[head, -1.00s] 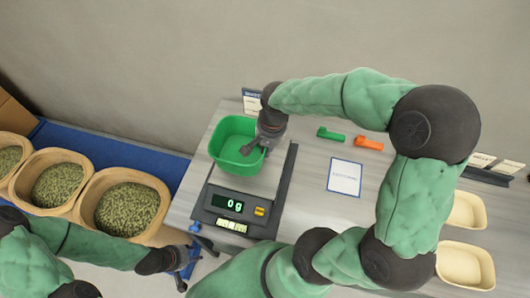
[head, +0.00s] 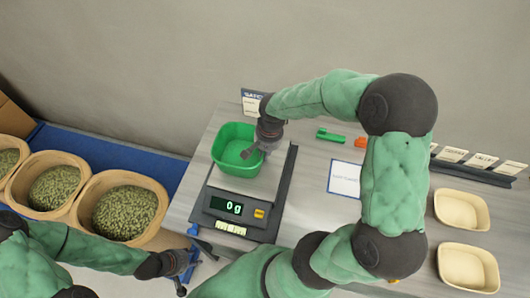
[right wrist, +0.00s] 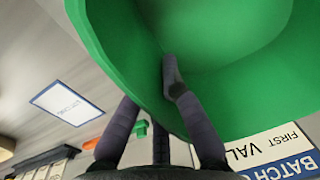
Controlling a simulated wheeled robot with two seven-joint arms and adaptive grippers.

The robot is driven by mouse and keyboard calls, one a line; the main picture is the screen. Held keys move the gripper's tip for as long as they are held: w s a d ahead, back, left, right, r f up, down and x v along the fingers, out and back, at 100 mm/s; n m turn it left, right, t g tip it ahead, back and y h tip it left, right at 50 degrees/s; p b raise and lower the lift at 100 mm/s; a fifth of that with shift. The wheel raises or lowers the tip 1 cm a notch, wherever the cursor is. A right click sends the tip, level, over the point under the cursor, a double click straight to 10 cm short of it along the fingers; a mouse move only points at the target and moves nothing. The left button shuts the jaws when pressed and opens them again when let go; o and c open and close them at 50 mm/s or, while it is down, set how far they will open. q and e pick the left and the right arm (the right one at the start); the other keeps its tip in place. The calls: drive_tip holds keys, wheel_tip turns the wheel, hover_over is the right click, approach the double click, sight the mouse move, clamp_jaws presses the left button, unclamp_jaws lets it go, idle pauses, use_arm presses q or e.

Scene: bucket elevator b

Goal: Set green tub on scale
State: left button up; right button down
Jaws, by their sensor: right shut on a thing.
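The green tub (head: 232,160) is upright over the back left part of the scale's plate (head: 269,180). The scale's display (head: 227,205) reads 0 g. I cannot tell whether the tub touches the plate. My right gripper (head: 256,146) is shut on the tub's right rim. In the right wrist view the tub (right wrist: 215,50) fills the top, with one finger inside its wall and the others outside. My left gripper (head: 188,265) is empty and looks open, low between the baskets and the table.
Baskets of green pellets (head: 125,212) stand at the left. On the table (head: 310,170) lie a green scoop (head: 330,136), an orange one (head: 361,143) and a white card (head: 344,178). Cream trays (head: 461,210) are at the right. A sign (head: 251,102) stands behind the tub.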

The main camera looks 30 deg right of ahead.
drive_tip(key=shift+f, duration=0.2)
drive_tip(key=c, duration=1.4)
unclamp_jaws()
drive_tip(key=shift+r, duration=0.1)
drive_tip(key=shift+r, duration=0.5)
wheel_tip(320, 180, up, 11)
drive_tip(key=p, duration=0.2)
drive_tip(key=shift+s+d+p, duration=0.3)
drive_tip(key=shift+s+d, duration=0.1)
drive_tip(key=shift+s, duration=0.05)
drive_tip(key=shift+r, duration=0.1)
